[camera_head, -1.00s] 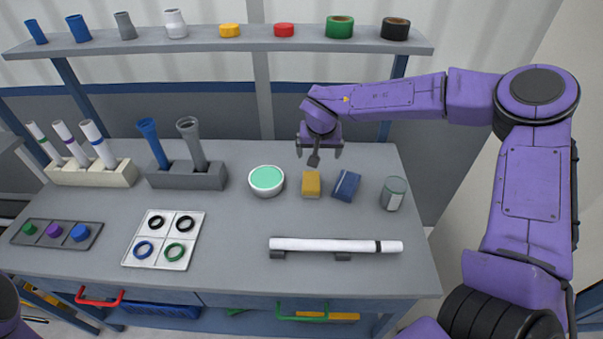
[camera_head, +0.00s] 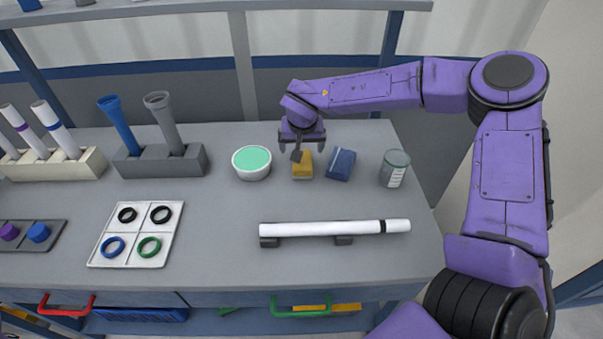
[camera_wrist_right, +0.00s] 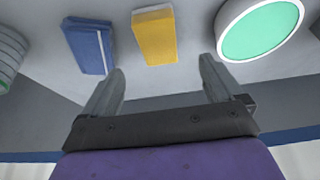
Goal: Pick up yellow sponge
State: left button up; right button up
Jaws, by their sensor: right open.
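The yellow sponge (camera_head: 303,167) lies on the grey table between a white bowl with a green top and a blue block. It also shows in the right wrist view (camera_wrist_right: 154,36), ahead of the fingers and roughly between their lines. My right gripper (camera_head: 302,147) is open and empty. In the head view it overlaps the far edge of the sponge; in the right wrist view its fingers (camera_wrist_right: 160,84) stand apart with the sponge beyond their tips. My left gripper is not in view.
The bowl (camera_head: 252,171), the blue block (camera_head: 341,165) and a grey-green can (camera_head: 394,176) stand near the sponge. A white pipe (camera_head: 320,229) lies on supports in front. A tube rack (camera_head: 195,165) stands to the left. The table between sponge and pipe is clear.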

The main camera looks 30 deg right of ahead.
aim_at(302, 161)
jog(key=p+x, duration=0.1)
jog(key=x, duration=0.9)
jog(key=shift+d+f, duration=0.15)
jog(key=c, duration=1)
